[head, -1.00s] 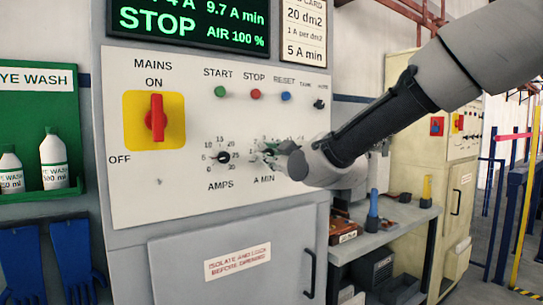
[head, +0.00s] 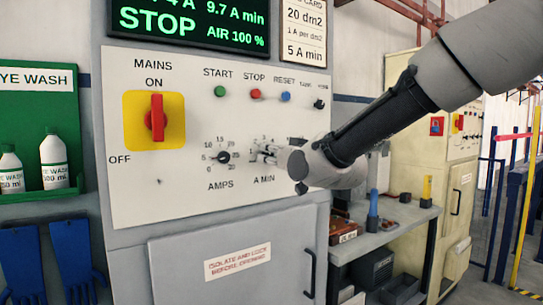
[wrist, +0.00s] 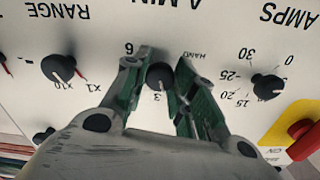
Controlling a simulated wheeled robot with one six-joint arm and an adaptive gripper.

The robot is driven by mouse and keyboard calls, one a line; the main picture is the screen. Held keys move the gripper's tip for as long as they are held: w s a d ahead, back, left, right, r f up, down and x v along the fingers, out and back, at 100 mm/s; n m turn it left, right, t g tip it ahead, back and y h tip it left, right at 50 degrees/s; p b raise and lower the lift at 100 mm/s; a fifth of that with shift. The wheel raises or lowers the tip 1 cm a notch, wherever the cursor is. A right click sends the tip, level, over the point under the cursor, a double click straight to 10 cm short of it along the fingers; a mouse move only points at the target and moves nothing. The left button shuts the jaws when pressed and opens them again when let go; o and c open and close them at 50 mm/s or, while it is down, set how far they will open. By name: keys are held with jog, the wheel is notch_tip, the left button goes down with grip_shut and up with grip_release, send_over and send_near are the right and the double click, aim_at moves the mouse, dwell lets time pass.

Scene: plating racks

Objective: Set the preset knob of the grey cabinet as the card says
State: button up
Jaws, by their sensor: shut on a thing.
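The grey cabinet (head: 130,207) fills the middle of the head view. Its preset knob (wrist: 159,75), black and round, is the A MIN knob, and it shows upside down in the wrist view. My gripper (wrist: 160,72) is shut on this knob, one green-lined finger on each side. The digits 3 and 6 show beside it; its exact setting is hard to read. In the head view my gripper partly covers the A MIN scale. The card (head: 305,30) reads 20 dm2, 1 A per dm2, 5 A min. The display (head: 188,18) shows STOP and 9.7 A min.
The AMPS knob (wrist: 266,87) and the RANGE knob (wrist: 58,68) flank the preset knob. A red mains switch (head: 157,118) on yellow sits at left. Start, stop and reset buttons are above. A workbench (head: 385,233) with tools stands right of the cabinet.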

jog(key=m, duration=0.4)
jog(key=shift+f+m, duration=0.1)
jog(key=shift+m, duration=0.2)
jog(key=m, duration=1.4)
jog(key=shift+m, duration=0.4)
